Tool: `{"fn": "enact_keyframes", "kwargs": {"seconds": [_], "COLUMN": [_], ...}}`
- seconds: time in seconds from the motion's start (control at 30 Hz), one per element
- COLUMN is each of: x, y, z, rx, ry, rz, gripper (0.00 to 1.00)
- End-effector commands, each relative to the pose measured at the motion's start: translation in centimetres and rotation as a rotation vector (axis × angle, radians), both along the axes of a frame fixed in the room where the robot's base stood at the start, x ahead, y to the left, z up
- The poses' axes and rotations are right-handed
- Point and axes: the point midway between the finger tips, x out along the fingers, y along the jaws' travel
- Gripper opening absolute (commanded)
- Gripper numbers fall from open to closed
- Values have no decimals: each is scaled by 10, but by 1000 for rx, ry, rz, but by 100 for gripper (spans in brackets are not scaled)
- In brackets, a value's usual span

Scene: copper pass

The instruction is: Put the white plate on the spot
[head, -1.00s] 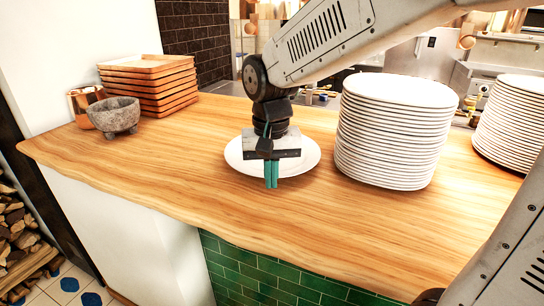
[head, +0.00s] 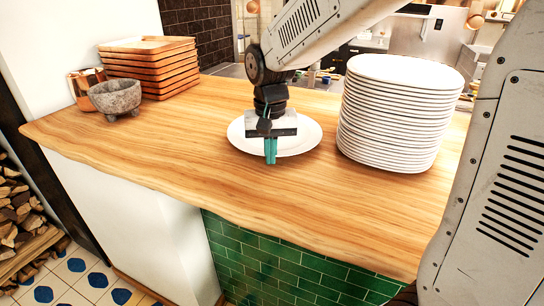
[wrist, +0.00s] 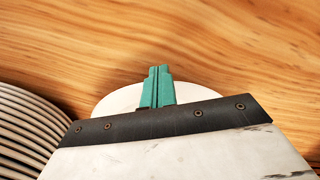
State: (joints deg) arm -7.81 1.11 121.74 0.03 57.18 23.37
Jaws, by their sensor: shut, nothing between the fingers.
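A single white plate (head: 302,137) lies flat on the wooden counter, left of the tall plate stack. It also shows in the wrist view (wrist: 118,100), partly hidden behind my gripper. My gripper (head: 270,151) is shut with nothing between its teal fingers. It points down in front of the plate's middle in the head view, and in the wrist view its fingertips (wrist: 158,72) reach past the plate's edge over bare wood. I cannot tell how high it is above the plate. I see no marked spot on the counter.
A tall stack of white plates (head: 398,115) stands right of the plate, close to my arm. Stacked wooden trays (head: 150,70), a stone bowl (head: 116,98) and a copper cup (head: 82,88) stand at the far left. The counter (head: 190,150) is clear at front and left.

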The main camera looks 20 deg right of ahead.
Motion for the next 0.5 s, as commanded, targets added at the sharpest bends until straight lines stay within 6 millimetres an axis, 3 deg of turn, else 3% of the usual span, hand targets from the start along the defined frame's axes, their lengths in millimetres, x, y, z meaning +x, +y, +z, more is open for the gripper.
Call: {"fn": "enact_keyframes", "kwargs": {"seconds": [0.3, 0.5], "x": [90, 124], "y": [-26, -35], "z": [-1, -1], "rx": [0, -1], "ry": [-1, -2], "rz": [-3, -1], "gripper": [0, 0]}}
